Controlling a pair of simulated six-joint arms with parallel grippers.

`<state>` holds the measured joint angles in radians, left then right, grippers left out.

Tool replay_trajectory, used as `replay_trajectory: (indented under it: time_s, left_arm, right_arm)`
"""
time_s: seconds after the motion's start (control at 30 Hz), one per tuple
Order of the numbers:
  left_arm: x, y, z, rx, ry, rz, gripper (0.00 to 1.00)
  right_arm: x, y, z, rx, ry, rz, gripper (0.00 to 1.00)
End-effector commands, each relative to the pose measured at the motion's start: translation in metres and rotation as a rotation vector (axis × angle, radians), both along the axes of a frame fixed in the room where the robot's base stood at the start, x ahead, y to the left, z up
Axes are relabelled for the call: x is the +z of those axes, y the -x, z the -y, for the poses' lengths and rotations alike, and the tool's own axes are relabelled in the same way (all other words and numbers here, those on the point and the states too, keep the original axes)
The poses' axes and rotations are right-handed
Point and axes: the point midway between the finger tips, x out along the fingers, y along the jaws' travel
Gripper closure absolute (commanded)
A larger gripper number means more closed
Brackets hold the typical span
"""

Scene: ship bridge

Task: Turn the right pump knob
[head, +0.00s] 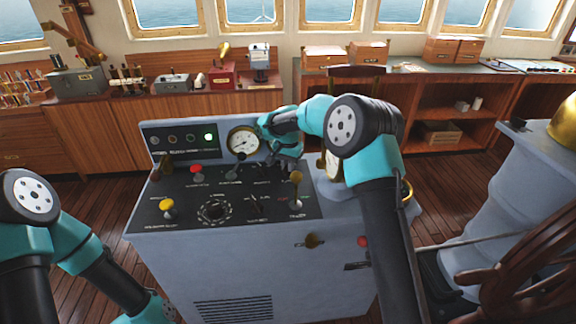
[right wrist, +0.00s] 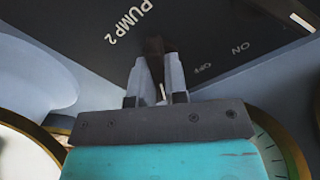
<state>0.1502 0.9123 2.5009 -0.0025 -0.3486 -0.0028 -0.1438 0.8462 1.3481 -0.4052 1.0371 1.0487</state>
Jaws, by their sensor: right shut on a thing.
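My right gripper (head: 284,166) reaches down to the back right of the sloped black panel on the grey console (head: 270,262). In the right wrist view its two fingers (right wrist: 158,82) are shut on a dark brown knob (right wrist: 155,46), the right pump knob, beside the "PUMP 2" label and the "OFF" and "ON" marks. The knob's lower part is hidden between the fingers, so its exact angle is hard to tell. In the head view the gripper covers the knob. My left arm is at the lower left; its gripper is out of the picture.
Close to the right gripper are a round gauge (head: 243,142) and a dark-knobbed lever (head: 237,158). A red knob (head: 197,169), a yellow knob (head: 167,205) and a brass-topped lever (head: 296,177) also stand on the panel. A ship's wheel (head: 535,290) is at the right.

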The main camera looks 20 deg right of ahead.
Motion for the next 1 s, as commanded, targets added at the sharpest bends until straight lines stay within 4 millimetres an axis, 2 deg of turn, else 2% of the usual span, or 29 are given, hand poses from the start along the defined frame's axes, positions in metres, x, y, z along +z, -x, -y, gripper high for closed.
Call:
replay_trajectory:
  time_s: [0.47, 1.0]
  left_arm:
    - [0.0000, 0.0000, 0.0000, 0.000, 0.000, 0.000, 1.00]
    - [0.0000, 0.0000, 0.0000, 0.000, 0.000, 0.000, 1.00]
  right_arm:
    - [0.0005, -0.0001, 0.0001, 0.129, 0.000, 0.000, 1.00]
    - [0.0006, 0.0000, 0.0003, 0.592, 0.000, 0.000, 1.00]
